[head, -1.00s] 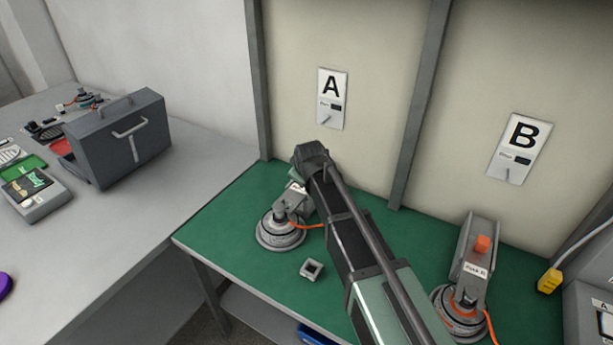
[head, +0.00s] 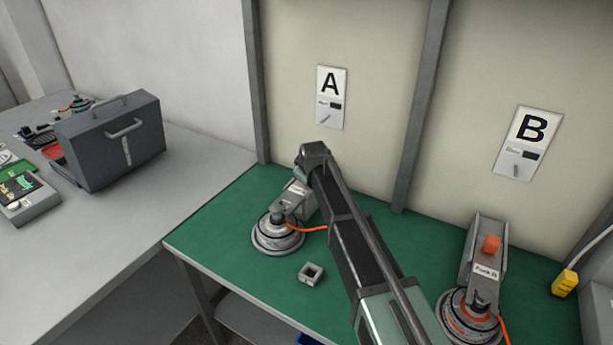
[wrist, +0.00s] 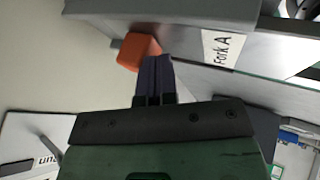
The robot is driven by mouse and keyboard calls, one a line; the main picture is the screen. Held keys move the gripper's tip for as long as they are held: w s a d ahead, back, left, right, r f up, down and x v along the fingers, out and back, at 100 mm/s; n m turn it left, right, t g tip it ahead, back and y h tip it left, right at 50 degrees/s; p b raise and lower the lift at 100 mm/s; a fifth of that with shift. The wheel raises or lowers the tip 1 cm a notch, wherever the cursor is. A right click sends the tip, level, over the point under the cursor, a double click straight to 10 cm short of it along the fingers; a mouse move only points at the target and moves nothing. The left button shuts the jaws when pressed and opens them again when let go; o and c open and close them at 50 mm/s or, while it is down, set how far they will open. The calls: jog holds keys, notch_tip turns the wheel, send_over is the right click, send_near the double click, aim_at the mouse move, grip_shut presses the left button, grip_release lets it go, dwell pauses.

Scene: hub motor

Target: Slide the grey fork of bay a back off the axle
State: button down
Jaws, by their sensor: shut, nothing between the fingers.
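The grey fork of bay A (head: 297,198) leans at the back of the green bench, beside the round hub motor (head: 278,236) with its orange cable. In the wrist view the fork (wrist: 185,12) fills the top, with a "Fork A" label (wrist: 222,48) and an orange block (wrist: 138,50). My gripper (wrist: 156,62) has its dark fingers together, empty, right beside the orange block; I cannot tell whether they touch it. In the head view my arm hides the gripper and part of the fork. How the fork sits on the axle is not clear.
A small grey square collar (head: 311,273) lies on the green bench (head: 225,252) in front of the motor. Fork B (head: 482,262) stands on its own motor (head: 470,318) at the right. A grey divider (head: 420,110) separates the bays. A grey toolbox (head: 110,145) stands on the left table.

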jog(key=w+d, duration=0.1)
jog(key=w, duration=0.1)
jog(key=w+d, duration=0.1)
jog(key=w, duration=0.1)
jog(key=w+d, duration=0.1)
jog(key=w, duration=0.1)
jog(key=shift+w+d, duration=0.2)
jog(key=shift+w, duration=0.2)
jog(key=shift+s, duration=0.1)
jog(key=s, duration=0.1)
jog(key=s+a, duration=0.2)
jog(key=s, duration=0.1)
jog(key=shift+s, duration=0.1)
jog(key=p+v, duration=0.8)
jog(key=v, duration=0.2)
jog(key=s+d+f+m+g, duration=0.1)
jog(key=s+d+m+g, duration=0.1)
jog(key=s+d, duration=0.4)
jog(key=s+d+f+m+g+h, duration=0.1)
jog(key=s+d+m, duration=0.4)
jog(key=s, duration=1)
jog(key=s+d+f+m+g, duration=0.1)
jog(key=s+d+m+g, duration=0.3)
jog(key=s+d, duration=0.3)
jog(key=s, duration=0.3)
jog(key=shift+s+f, duration=0.2)
jog(key=shift+f, duration=0.05)
